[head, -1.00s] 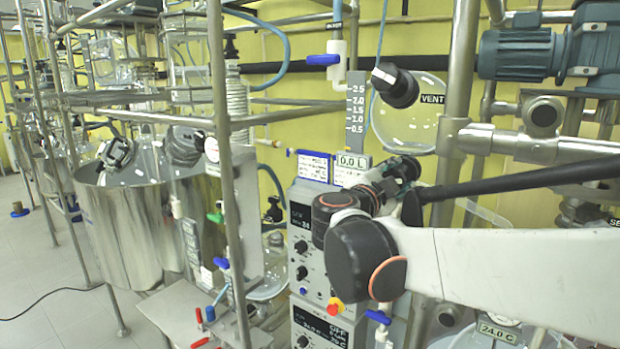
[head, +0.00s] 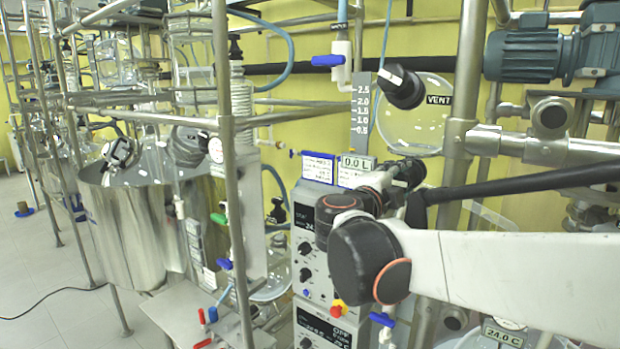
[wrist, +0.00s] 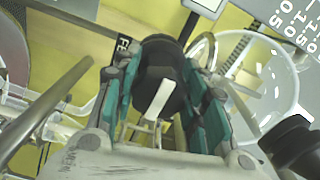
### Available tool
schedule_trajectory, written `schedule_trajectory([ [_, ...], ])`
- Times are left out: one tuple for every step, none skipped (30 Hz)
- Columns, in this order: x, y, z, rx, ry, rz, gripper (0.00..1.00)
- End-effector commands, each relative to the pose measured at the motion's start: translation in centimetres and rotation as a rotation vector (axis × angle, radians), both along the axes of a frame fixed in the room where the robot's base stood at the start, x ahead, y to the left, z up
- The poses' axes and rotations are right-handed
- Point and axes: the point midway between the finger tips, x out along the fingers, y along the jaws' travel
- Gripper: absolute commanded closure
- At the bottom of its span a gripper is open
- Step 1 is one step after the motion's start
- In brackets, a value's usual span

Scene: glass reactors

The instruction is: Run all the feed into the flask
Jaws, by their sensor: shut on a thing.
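In the wrist view my gripper (wrist: 160,82) has its teal-padded fingers on both sides of a black valve knob (wrist: 158,65) and is shut on it. The knob has a white pointer bar, slightly tilted in this view. A partly hidden label (wrist: 122,47) beside it starts with "FE". In the head view my gripper (head: 408,172) is mostly hidden behind my arm, and the held knob cannot be made out. A readout (head: 356,164) shows 0.0 L, under a grey scale strip (head: 361,118). At the bottom right a glass vessel's top shows behind a 24.0 C display (head: 503,333).
The black VENT knob (head: 402,86) stands just above my gripper, before a round glass vessel (head: 420,125). Steel frame posts (head: 462,75) and pipes crowd the right. Control boxes (head: 318,250) stand below, and a steel vat (head: 125,225) is at left.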

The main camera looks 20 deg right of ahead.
Motion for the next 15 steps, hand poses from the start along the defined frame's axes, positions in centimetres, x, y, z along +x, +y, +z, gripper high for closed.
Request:
schedule_trajectory([
  [-0.84, 0.41, -0.23, 0.003, -0.001, 0.01, 0.84],
  [-0.85, 0.41, -0.24, 0.003, -0.001, 0.01, 0.84],
  [-0.85, 0.4, -0.24, 0.003, -0.001, 0.01, 0.84],
  [-0.85, 0.4, -0.24, 0.003, -0.001, 0.01, 0.84],
  [-0.86, 0.4, -0.25, 0.003, -0.001, 0.01, 0.84],
  [-0.87, 0.4, -0.24, 0.003, -0.001, 0.009, 0.84],
  [-0.87, 0.4, -0.25, 0.004, -0.001, 0.009, 0.84],
  [-0.87, 0.4, -0.25, 0.004, -0.001, 0.009, 0.58],
  [-0.88, 0.39, -0.26, 0.004, -0.001, 0.009, 0.49],
  [-0.88, 0.39, -0.26, 0.004, -0.001, 0.009, 0.42],
  [-0.88, 0.39, -0.27, 0.003, 0.0, 0.009, 0.39],
  [-0.89, 0.4, -0.27, 0.003, 0.0, 0.009, 0.39],
  [-0.89, 0.39, -0.26, 0.003, 0.0, 0.009, 0.39],
  [-0.9, 0.37, -0.25, 0.003, 0.0, 0.008, 0.39],
  [-0.9, 0.36, -0.24, 0.002, 0.0, 0.008, 0.39],
])
